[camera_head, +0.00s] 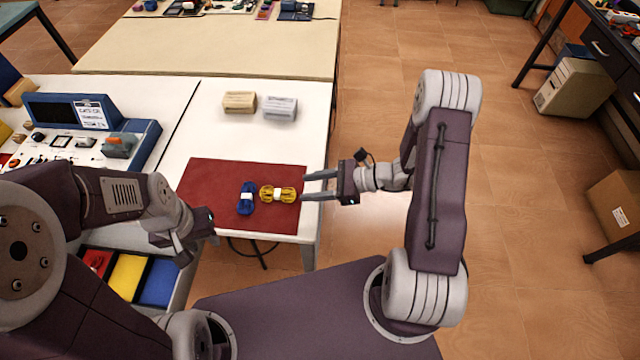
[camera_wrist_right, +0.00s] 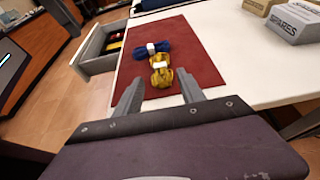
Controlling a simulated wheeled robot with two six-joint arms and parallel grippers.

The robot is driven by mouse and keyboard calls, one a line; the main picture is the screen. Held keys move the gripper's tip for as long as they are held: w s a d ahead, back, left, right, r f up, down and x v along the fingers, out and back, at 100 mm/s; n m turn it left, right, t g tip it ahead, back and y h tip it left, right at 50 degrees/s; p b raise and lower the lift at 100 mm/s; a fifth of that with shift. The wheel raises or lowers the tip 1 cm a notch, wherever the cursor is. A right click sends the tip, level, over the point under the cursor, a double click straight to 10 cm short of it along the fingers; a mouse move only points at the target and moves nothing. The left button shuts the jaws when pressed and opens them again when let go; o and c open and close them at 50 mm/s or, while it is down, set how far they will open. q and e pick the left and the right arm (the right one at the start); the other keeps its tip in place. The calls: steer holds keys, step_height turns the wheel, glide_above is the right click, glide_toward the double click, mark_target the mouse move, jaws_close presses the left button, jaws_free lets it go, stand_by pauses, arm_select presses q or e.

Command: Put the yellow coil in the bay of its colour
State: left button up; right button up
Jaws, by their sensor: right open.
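The yellow coil (camera_head: 284,194) lies on the red mat (camera_head: 215,175), with a white band round its middle. A blue coil (camera_head: 246,198) lies just left of it. My right gripper (camera_head: 306,186) is open and empty, its fingers pointing at the yellow coil from the right. In the right wrist view the yellow coil (camera_wrist_right: 160,75) shows ahead, between and beyond the fingertips. The open drawer has a red bay (camera_head: 97,262), a yellow bay (camera_head: 126,276) and a blue bay (camera_head: 159,283). My left gripper (camera_head: 190,245) hangs beside the drawer; its finger gap is unclear.
Two boxes, one tan (camera_head: 239,102) and one grey (camera_head: 280,108), stand at the back of the white table (camera_head: 310,110). A blue console (camera_head: 75,110) stands at the left. The mat has bare room around the coils.

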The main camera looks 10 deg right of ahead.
steer(key=s+d+r+n+g+h, duration=0.15)
steer(key=s+n+g+h, duration=0.25)
steer(key=s+n+g, duration=0.45)
steer(key=s+d+r+n+t+h, duration=0.2)
steer(key=d+r+n+t+h, duration=0.2)
steer(key=n+h, duration=0.4)
steer(key=d+n+t, duration=0.1)
steer(key=d+n, duration=0.1)
steer(key=n, duration=0.3)
steer(key=shift+s+d+h, duration=0.3)
steer(key=shift+s, duration=0.05)
steer(key=shift+o, duration=0.4)
steer(key=shift+w, duration=0.1)
steer(key=shift+n, duration=0.25)
